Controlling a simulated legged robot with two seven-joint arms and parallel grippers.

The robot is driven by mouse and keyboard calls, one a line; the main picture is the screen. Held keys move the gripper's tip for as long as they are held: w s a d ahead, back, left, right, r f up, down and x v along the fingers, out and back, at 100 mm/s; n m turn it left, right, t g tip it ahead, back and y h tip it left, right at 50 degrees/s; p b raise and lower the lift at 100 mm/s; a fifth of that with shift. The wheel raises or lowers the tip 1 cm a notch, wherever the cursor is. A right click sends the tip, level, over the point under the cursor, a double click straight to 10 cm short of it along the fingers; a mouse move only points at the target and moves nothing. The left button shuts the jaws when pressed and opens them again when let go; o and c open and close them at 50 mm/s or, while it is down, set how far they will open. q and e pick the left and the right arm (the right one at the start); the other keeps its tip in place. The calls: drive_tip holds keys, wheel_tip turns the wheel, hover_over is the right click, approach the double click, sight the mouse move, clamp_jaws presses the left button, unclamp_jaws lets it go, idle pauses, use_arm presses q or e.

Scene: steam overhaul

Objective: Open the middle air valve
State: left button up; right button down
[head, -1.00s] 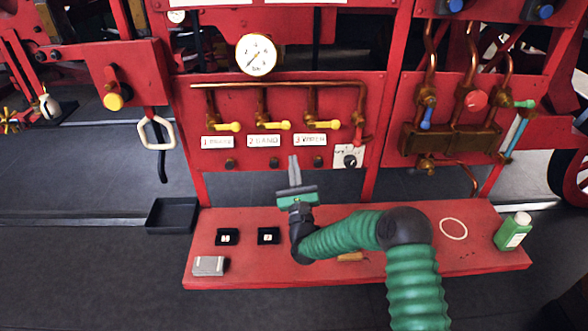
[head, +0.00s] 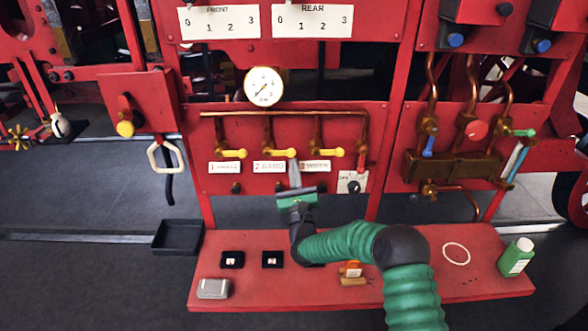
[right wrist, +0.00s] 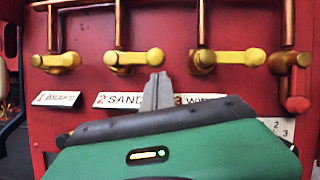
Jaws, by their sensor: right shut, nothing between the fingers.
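Three yellow-handled air valves sit in a row under a copper pipe on the red panel. The middle valve (head: 280,152), above the "2 SAND" label (head: 268,167), has its handle lying horizontal, pointing right. It also shows in the right wrist view (right wrist: 137,58). The left valve (head: 233,153) and the right valve (head: 328,151) have handles lying the same way. My right gripper (head: 294,165) is shut and empty. Its fingertips (right wrist: 157,78) are just below the tip of the middle handle, between labels 2 and 3; contact cannot be told. My left gripper is out of view.
A red-handled valve (head: 361,162) hangs at the pipe's right end. A gauge (head: 263,86) sits above the pipe. The red bench (head: 460,280) below holds small black boxes, a grey box (head: 213,289) and a green bottle (head: 516,257). A black tray (head: 178,237) stands left.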

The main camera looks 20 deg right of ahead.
drive_tip(key=shift+d+r+n+y, duration=0.1)
drive_tip(key=shift+r+n+y, duration=0.2)
drive_tip(key=shift+n+y, duration=0.55)
